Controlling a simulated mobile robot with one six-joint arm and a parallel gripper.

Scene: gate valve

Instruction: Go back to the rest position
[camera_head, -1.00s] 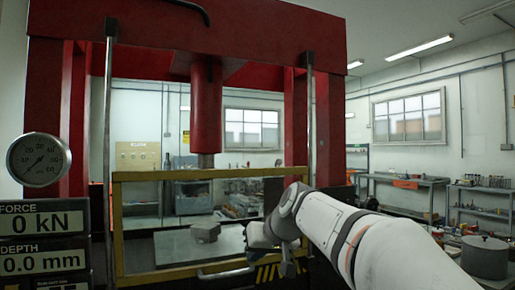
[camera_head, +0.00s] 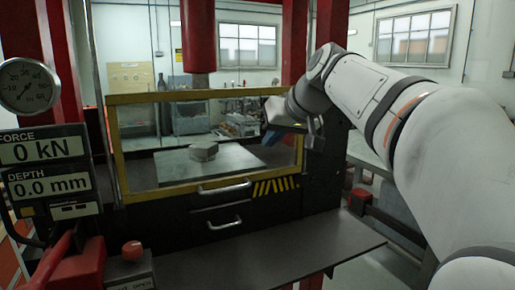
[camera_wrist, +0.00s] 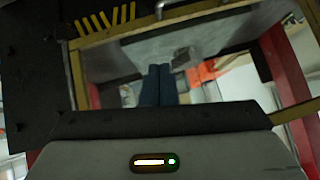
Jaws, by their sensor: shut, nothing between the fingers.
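My gripper (camera_head: 270,138) is in front of the right part of the yellow-framed clear guard of a red press, at the end of my white arm. Its blue fingers are together in the wrist view (camera_wrist: 158,85), with nothing between them. My arm reaches in from the right side of the picture and bends down at the wrist. I cannot tell how far the fingers are from the guard.
A grey hexagonal block (camera_head: 204,151) sits on the press plate under the red ram (camera_head: 199,38). The guard frame (camera_head: 150,193) stands before it. Below are drawer handles (camera_head: 224,187) and a dark shelf (camera_head: 270,250). A gauge and displays (camera_head: 45,160) stand left.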

